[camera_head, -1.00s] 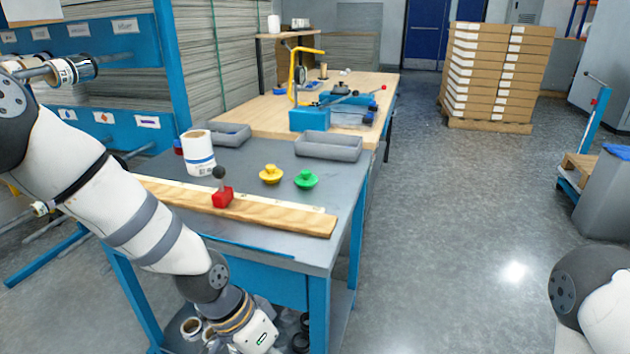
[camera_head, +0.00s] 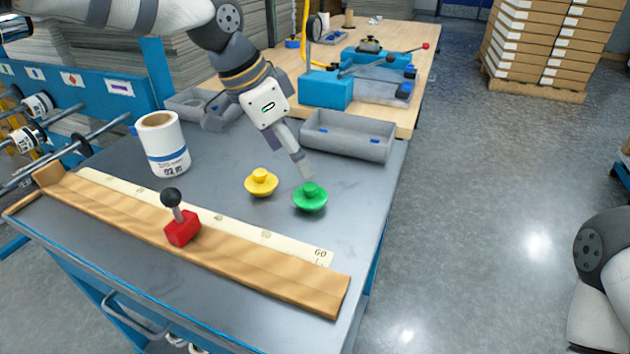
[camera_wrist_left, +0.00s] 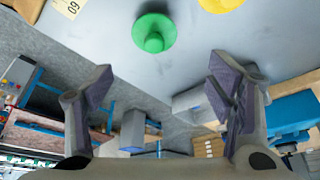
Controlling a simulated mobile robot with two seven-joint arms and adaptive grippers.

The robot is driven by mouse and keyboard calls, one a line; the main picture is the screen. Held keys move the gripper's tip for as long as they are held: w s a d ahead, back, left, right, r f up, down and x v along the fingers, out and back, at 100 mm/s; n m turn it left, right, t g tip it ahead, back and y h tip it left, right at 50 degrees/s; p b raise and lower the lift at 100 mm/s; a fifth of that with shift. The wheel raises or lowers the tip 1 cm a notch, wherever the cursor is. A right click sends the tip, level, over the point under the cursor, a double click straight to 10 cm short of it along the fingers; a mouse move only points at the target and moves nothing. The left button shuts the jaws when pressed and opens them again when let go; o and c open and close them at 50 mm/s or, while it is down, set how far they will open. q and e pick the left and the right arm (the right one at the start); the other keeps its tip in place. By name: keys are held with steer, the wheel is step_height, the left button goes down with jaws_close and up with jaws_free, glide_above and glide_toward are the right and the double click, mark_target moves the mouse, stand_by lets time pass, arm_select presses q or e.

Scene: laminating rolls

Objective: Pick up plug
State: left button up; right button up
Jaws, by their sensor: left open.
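A green plug (camera_head: 310,197) and a yellow plug (camera_head: 261,183) stand knob up, side by side on the grey table top (camera_head: 225,225). My left gripper (camera_head: 296,160) hangs above the table just behind the green plug, fingers pointing down. In the left wrist view, my left gripper (camera_wrist_left: 160,68) is open with nothing between its fingers. There the green plug (camera_wrist_left: 154,32) lies beyond the fingertips, and the yellow plug (camera_wrist_left: 220,3) is cut off by the top edge. My right gripper is outside the views.
A grey bin (camera_head: 347,138) stands close behind the plugs. A white roll (camera_head: 162,144) stands to the left. A wooden ruler board (camera_head: 215,245) with a red block and black knob (camera_head: 183,228) lies along the front.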

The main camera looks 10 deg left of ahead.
mark_target(308, 187)
arm_select(q)
steer(key=x, duration=0.6)
steer(key=s+x, duration=0.1)
steer(key=x, duration=0.2)
steer(key=shift+f+b, duration=0.3)
steer(key=shift+w+d+f, duration=0.15)
steer(key=shift+w+f, duration=0.05)
steer(key=c, duration=1)
